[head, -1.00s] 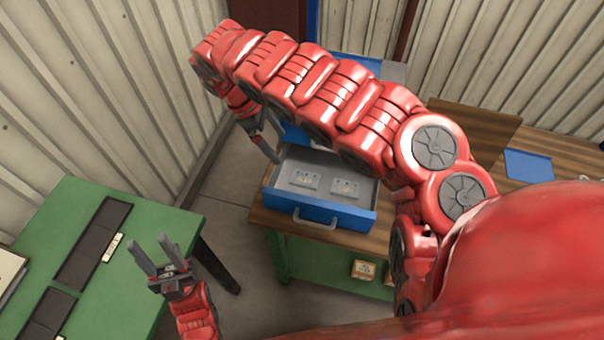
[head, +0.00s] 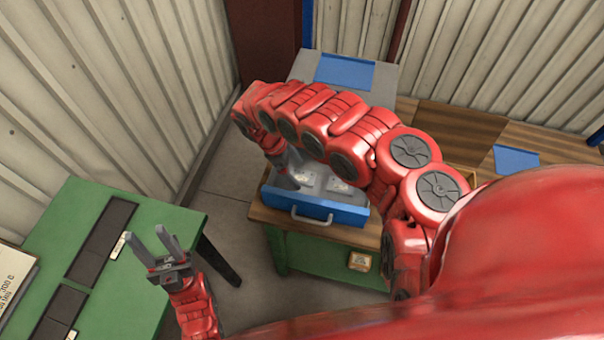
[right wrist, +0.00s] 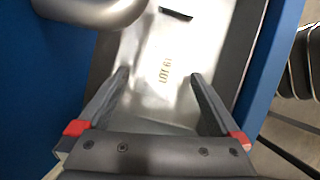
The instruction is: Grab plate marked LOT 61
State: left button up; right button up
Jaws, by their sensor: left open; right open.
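A pale grey plate (right wrist: 150,45) lies in the open blue drawer (head: 318,207); its lettering, small and slightly blurred, seems to read LOT 61. In the right wrist view my open right gripper (right wrist: 160,75) points down at it, one fingertip on each side of the lettering. I cannot tell whether the fingers touch the plate. In the head view my right gripper (head: 285,180) is at the left part of the drawer. Another plate (head: 340,185) shows to its right, partly behind my arm. My left gripper (head: 147,234) is open and empty beside the green table.
The drawer stands on a wooden-topped bench (head: 270,215) with a small labelled box (head: 360,260) below. A green table (head: 150,230) with dark trays (head: 100,240) is at left. Corrugated walls close off the back and left. Floor is free between table and bench.

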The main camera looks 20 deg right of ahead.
aim_at(302, 178)
jog(key=shift+x, duration=1.15)
jog(key=shift+c, duration=0.3)
grip_shut()
